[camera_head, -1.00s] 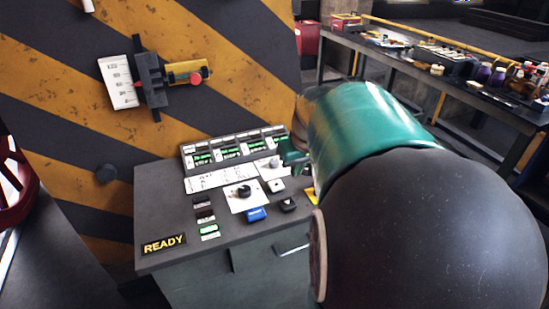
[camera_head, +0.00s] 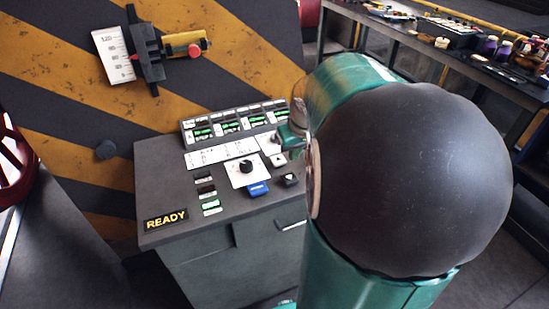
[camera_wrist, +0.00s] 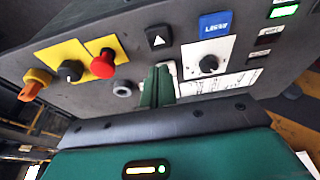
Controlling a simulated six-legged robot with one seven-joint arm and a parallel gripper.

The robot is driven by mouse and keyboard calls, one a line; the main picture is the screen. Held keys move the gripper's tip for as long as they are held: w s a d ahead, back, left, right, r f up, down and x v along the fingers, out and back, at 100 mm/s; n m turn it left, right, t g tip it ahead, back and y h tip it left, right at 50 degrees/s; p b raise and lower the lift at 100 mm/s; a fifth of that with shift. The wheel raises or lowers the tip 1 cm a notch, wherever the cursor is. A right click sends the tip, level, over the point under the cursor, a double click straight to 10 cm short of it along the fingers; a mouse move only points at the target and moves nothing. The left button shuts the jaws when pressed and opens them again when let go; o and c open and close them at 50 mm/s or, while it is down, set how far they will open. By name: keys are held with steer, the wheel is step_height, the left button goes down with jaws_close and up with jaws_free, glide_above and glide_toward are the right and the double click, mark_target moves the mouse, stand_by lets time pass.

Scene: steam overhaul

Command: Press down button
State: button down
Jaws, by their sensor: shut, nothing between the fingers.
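A black button with a white triangle shows in the wrist view (camera_wrist: 158,37), on the grey console's top (camera_head: 165,165). It is also a small dark square in the head view (camera_head: 289,180). In the wrist view the triangle points to the picture's top. My gripper (camera_wrist: 160,72) has its green fingers together and empty. Their tips appear just below the black button in the wrist view, over a white square key (camera_head: 278,160) that they partly cover. I cannot tell whether the tips touch it. In the head view my gripper (camera_head: 292,138) is partly hidden by my arm.
A blue button (camera_head: 258,188) and a black dial (camera_head: 245,166) sit beside the black button. A red button (camera_wrist: 103,62) and an orange switch (camera_wrist: 36,84) are on the left in the wrist view. A striped wall (camera_head: 60,70) stands behind the console.

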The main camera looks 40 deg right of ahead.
mark_target(291, 180)
steer(key=x, duration=0.5)
steer(key=s+x, duration=0.1)
steer(key=x, duration=0.2)
steer(key=shift+a+f, duration=0.15)
steer(key=shift+f, duration=0.1)
steer(key=shift+f, duration=0.1)
steer(key=shift+s+a+f, duration=0.1)
steer(key=shift+f, duration=0.5)
steer(key=shift+s+a+f, duration=0.1)
steer(key=shift+f, duration=0.5)
steer(key=shift+r, duration=0.1)
steer(key=shift+w+d+r, duration=0.2)
steer(key=shift+w+r, duration=0.2)
steer(key=shift+r, duration=0.1)
steer(key=d+v, duration=0.1)
steer(key=v, duration=1.3)
steer(key=shift+w+a, duration=0.3)
steer(key=shift+w, duration=0.15)
steer(key=shift+r, duration=0.15)
stand_by(3.0)
